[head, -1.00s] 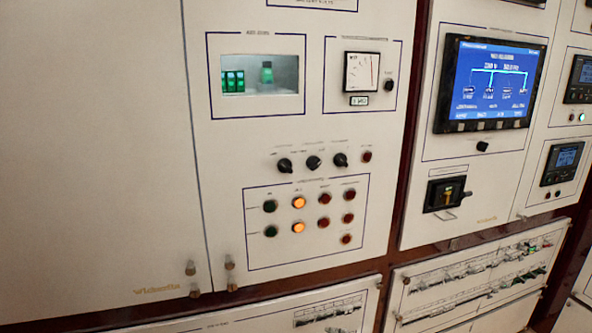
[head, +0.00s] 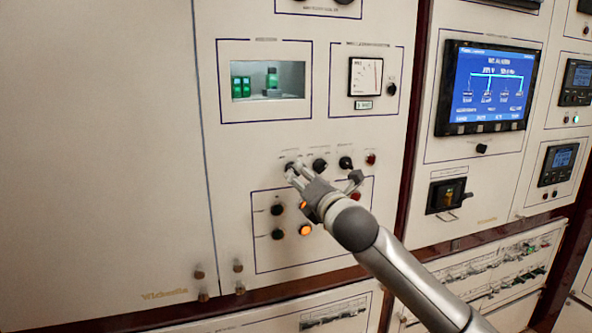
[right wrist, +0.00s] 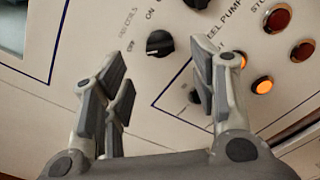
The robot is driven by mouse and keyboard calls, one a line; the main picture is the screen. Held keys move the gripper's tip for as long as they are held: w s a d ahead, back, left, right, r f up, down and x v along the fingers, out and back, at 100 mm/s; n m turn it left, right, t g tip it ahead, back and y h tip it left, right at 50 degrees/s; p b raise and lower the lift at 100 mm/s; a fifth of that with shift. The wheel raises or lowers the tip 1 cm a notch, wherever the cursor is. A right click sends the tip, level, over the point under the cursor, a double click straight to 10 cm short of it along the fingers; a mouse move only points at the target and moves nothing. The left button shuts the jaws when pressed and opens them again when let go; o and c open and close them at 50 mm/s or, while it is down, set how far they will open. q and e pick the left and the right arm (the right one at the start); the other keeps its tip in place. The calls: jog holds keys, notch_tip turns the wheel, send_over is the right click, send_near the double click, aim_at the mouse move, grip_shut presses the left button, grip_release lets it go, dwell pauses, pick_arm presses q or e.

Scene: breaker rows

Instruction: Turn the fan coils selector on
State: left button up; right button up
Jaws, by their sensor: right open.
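The fan coils selector (right wrist: 160,43) is a black rotary knob with OFF and ON labels, seen in the right wrist view. Its white mark points to the left, toward OFF. In the head view it is the leftmost knob (head: 291,166) of a row of three, partly covered by my gripper. My right gripper (head: 298,173) is open and empty in front of it. In the right wrist view the two fingers (right wrist: 165,85) stand wide apart, with the knob beyond their tips and between them. I see no contact. My left gripper is not in view.
Two more black knobs (head: 320,165) (head: 345,163) and a red lamp (head: 370,159) sit right of the selector. Below is a framed block of lamps, with lit orange ones (head: 306,230). A glass window (head: 268,80) and a meter (head: 365,77) are above. The left panel is bare.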

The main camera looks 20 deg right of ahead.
aim_at(296, 171)
jog(key=w+p, duration=0.1)
jog(key=w, duration=0.4)
jog(key=shift+w+a, duration=0.15)
jog(key=shift+w, duration=0.15)
jog(key=shift+w+p, duration=0.3)
jog(key=shift+w, duration=0.35)
jog(key=c, duration=1)
